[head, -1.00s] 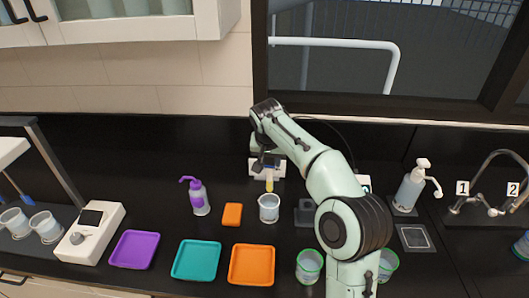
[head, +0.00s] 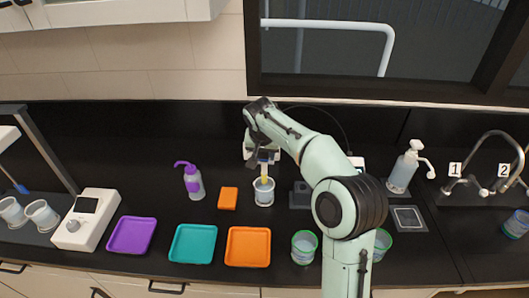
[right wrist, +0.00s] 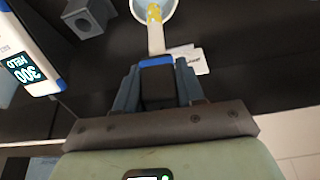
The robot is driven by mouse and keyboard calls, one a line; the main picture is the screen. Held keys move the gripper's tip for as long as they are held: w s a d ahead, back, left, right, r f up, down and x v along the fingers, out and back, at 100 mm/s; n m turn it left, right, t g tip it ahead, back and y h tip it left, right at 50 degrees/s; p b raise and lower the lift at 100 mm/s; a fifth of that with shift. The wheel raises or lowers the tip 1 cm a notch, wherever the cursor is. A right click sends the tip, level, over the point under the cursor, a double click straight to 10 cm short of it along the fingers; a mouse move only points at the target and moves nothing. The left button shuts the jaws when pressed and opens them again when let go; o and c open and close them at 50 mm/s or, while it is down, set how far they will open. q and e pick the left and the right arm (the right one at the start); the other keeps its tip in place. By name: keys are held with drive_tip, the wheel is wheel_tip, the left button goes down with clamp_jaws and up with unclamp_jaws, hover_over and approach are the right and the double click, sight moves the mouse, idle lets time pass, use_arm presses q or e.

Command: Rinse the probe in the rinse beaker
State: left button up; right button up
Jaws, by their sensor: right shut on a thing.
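The rinse beaker (head: 263,194) is a small clear cup standing on the black counter, behind the orange tray. My right gripper (head: 262,157) is shut on the probe and hangs just above and behind the beaker. The probe (head: 264,171) has a pale shaft and a yellow end, which reaches down inside the beaker's rim. In the right wrist view the gripper (right wrist: 157,82) grips the dark, blue-edged probe body, and the yellow end (right wrist: 154,14) lies within the beaker's opening (right wrist: 138,8). How deep the tip sits is hidden. My left gripper is out of view.
A purple-topped wash bottle (head: 192,182) and an orange block (head: 228,198) stand left of the beaker. A dark holder block (head: 300,196) is at its right. Purple, teal and orange trays (head: 247,263) lie in front. A meter (right wrist: 36,72) shows beside the gripper.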

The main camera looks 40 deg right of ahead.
sight(265, 171)
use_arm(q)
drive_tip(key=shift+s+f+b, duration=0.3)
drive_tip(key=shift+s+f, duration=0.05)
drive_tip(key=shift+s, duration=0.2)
use_arm(e)
drive_tip(key=shift+s+f, duration=0.1)
drive_tip(key=shift+f, duration=0.7)
drive_tip(key=shift+f+b, duration=0.5)
drive_tip(key=shift+f, duration=0.55)
drive_tip(key=shift+f+b, duration=1)
drive_tip(key=shift+f, duration=1.35)
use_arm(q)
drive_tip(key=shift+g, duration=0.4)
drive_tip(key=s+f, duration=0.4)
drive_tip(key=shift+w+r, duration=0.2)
use_arm(e)
drive_tip(key=shift+d+r, duration=0.1)
